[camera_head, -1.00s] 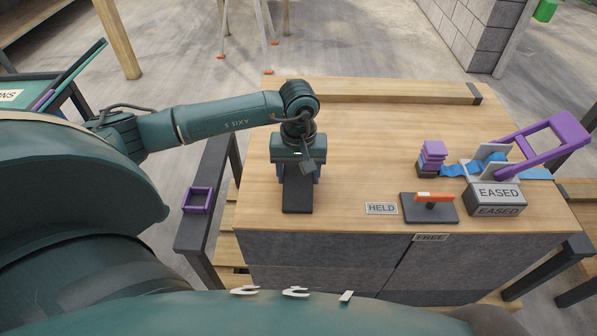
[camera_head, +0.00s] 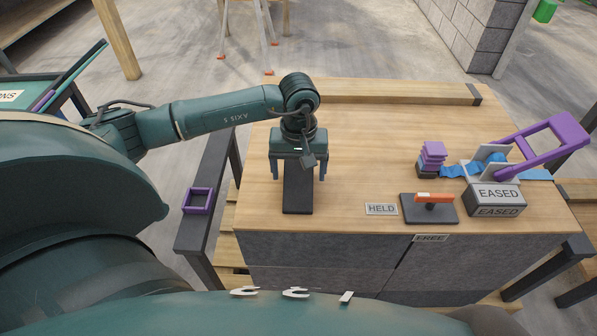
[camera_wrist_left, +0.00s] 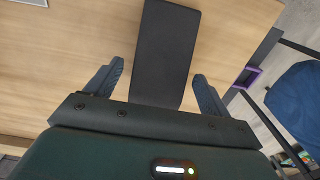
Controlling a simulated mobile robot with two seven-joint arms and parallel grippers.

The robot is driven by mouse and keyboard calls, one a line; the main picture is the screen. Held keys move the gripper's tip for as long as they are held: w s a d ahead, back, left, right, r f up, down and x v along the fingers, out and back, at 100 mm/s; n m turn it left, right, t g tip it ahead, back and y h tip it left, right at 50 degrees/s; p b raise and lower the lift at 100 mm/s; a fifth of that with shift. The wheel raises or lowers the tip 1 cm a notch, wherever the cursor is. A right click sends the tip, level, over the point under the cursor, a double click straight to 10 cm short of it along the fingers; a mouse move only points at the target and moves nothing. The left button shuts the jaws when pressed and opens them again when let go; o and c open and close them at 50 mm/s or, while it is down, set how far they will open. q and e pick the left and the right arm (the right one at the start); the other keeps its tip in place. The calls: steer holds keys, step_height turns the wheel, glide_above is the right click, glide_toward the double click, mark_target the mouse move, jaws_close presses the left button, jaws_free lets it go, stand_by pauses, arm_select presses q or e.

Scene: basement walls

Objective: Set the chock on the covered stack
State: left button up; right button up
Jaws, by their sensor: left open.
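A dark, long flat block (camera_head: 298,195), which may be the chock, is on the wooden table below my left gripper (camera_head: 298,176). The left gripper points down and is open, with one finger on each side of the block. In the left wrist view the block (camera_wrist_left: 165,55) lies between the two spread fingers (camera_wrist_left: 157,80), with gaps at both sides. A small stack (camera_head: 432,158) of purple and dark layers stands at the right of the table, beside a blue strap (camera_head: 454,170). I cannot tell whether it is the covered stack. My right gripper is not in view.
An orange-handled lever on a dark plate (camera_head: 418,215) sits near the front edge, beside a HELD label (camera_head: 381,209). A grey EASED block (camera_head: 497,195) and a purple frame handle (camera_head: 545,145) are at right. A wooden bar (camera_head: 400,92) lies along the back. Mid-table is clear.

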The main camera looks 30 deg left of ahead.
mark_target(299, 173)
arm_select(q)
step_height(299, 173, up, 11)
steer(key=s+d+f+n+g+h, duration=0.1)
steer(key=s+d+f+h, duration=0.2)
steer(key=d, duration=0.5)
steer(key=s+d+f+n+g+h, duration=0.15)
steer(key=s+d+h, duration=0.25)
steer(key=d, duration=0.4)
steer(key=s+d+r+n+g+h, duration=0.1)
steer(key=s+d+r+n+h, duration=0.5)
steer(key=d+h, duration=0.3)
steer(key=w+a+r+n+t+h, duration=0.1)
steer(key=w+r+n+t+h, duration=0.15)
steer(key=n+t, duration=0.8)
steer(key=w+r+n+t+h, duration=0.1)
steer(key=w+r+n+t, duration=0.3)
steer(key=n, duration=1.1)
steer(key=s+a+f+n+y, duration=0.2)
steer(key=f+n+y, duration=0.3)
steer(key=n, duration=0.5)
steer(key=s+a+f+n+t+y, duration=0.1)
steer(key=a+f+n+y, duration=0.3)
steer(key=f+n, duration=0.5)
steer(key=s+a+f+n+y, duration=0.4)
steer(key=f+n+y, duration=0.2)
steer(key=n, duration=0.4)
steer(key=shift+f+n, duration=0.3)
steer(key=shift+f, duration=0.5)
